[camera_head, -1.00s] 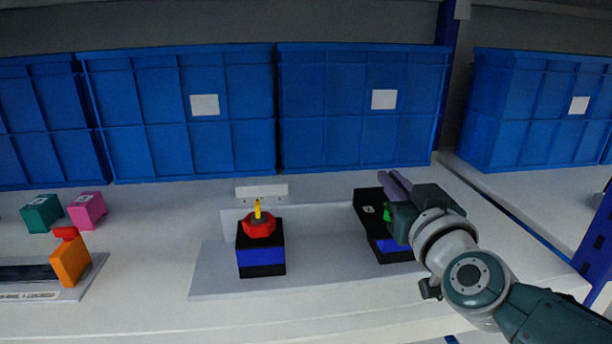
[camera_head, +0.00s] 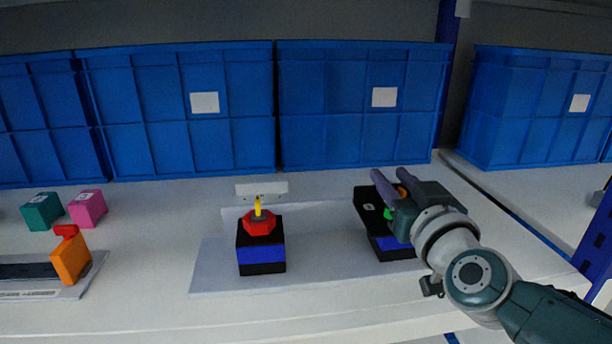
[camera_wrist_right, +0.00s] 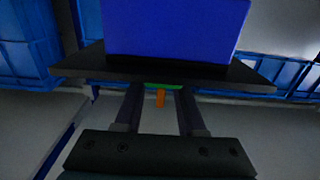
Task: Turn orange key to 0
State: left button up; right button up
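The orange key (camera_head: 402,190) shows as a small piece at my right gripper in the head view. In the right wrist view the orange key (camera_wrist_right: 160,99) hangs below a green part (camera_wrist_right: 163,86) and lies between the two fingers, with a gap on each side. The green part (camera_head: 388,214) belongs to the switch box with a black plate (camera_head: 367,221) and a blue band (camera_head: 391,243). My right gripper (camera_head: 391,176) is open around the key. The "0" mark cannot be read. My left gripper is not in view.
Another switch box (camera_head: 261,256) with a red collar and yellow key stands left on the grey base plate (camera_head: 215,270). Blue crates (camera_head: 365,130) line the back. Teal (camera_head: 41,211), pink (camera_head: 87,208) and orange blocks (camera_head: 70,258) stand at the left.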

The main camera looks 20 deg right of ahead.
aim_at(405, 193)
jog(key=p+v, duration=0.1)
jog(key=v, duration=0.9)
jog(key=shift+w, duration=0.1)
